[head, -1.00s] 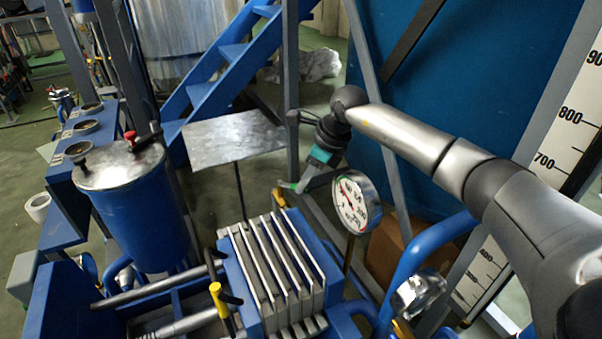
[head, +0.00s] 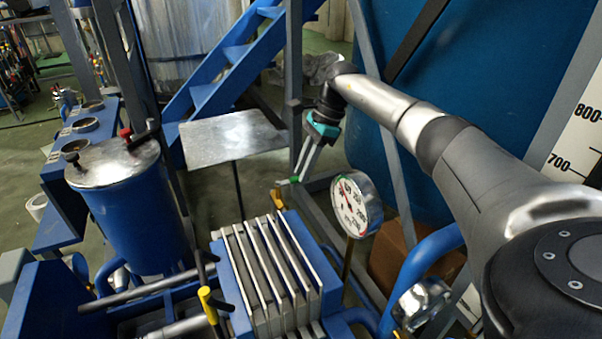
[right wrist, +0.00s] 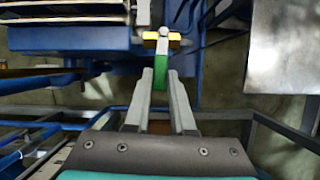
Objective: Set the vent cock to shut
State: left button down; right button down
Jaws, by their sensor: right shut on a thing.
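The vent cock is a small brass-coloured valve (right wrist: 176,37) with a green lever (right wrist: 162,72) in the right wrist view. The lever points back towards my gripper. In the head view the brass body (head: 277,197) and the green lever (head: 286,182) show left of the round dial gauge. My right gripper (head: 296,180) reaches down to the lever from above right. In the right wrist view its two fingers (right wrist: 161,76) lie on either side of the lever's green end, shut on it. My left gripper is not in view.
The dial gauge (head: 356,205) stands close right of the cock. The finned grey-and-blue block (head: 265,275) is just below it. A grey metal plate (head: 232,138) on a post is up left, and a blue lidded tank (head: 135,220) is farther left. Grey frame bars run behind my gripper.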

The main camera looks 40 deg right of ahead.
jog(key=shift+w+n, duration=0.2)
jog(key=shift+n, duration=0.1)
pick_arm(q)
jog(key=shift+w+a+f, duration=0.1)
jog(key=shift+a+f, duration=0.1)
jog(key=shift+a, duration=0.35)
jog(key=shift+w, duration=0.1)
pick_arm(e)
jog(key=c, duration=0.8)
grip_release()
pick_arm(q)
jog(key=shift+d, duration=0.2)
pick_arm(e)
jog(key=shift+o, duration=0.2)
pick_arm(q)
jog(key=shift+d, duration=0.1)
